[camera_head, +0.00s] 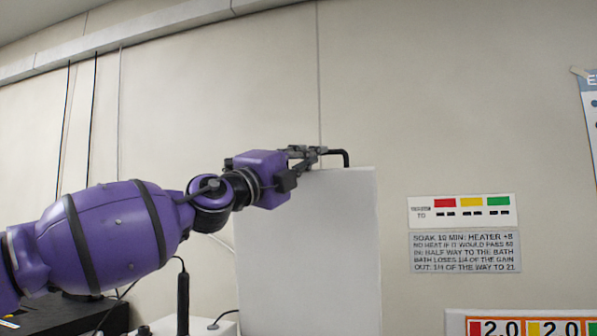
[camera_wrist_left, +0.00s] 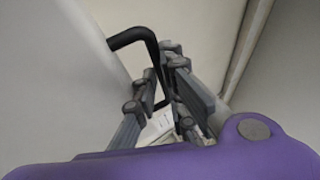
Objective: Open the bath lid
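The bath lid (camera_head: 308,250) is a white panel standing about upright in the head view, with a black handle (camera_head: 346,156) at its top edge. My left gripper (camera_head: 312,153) is at the top of the lid, at the handle. In the left wrist view the handle (camera_wrist_left: 128,37) runs down between the fingers of the left gripper (camera_wrist_left: 163,75), which look closed on it. The white lid face (camera_wrist_left: 60,80) fills the left of that view. The bath itself is not visible. My right gripper is not in view.
A label with red, yellow and green blocks (camera_head: 461,211) and a text sign (camera_head: 465,252) are on the wall at the right. Dark equipment (camera_head: 75,315) stands at the lower left. The wall is close behind the lid.

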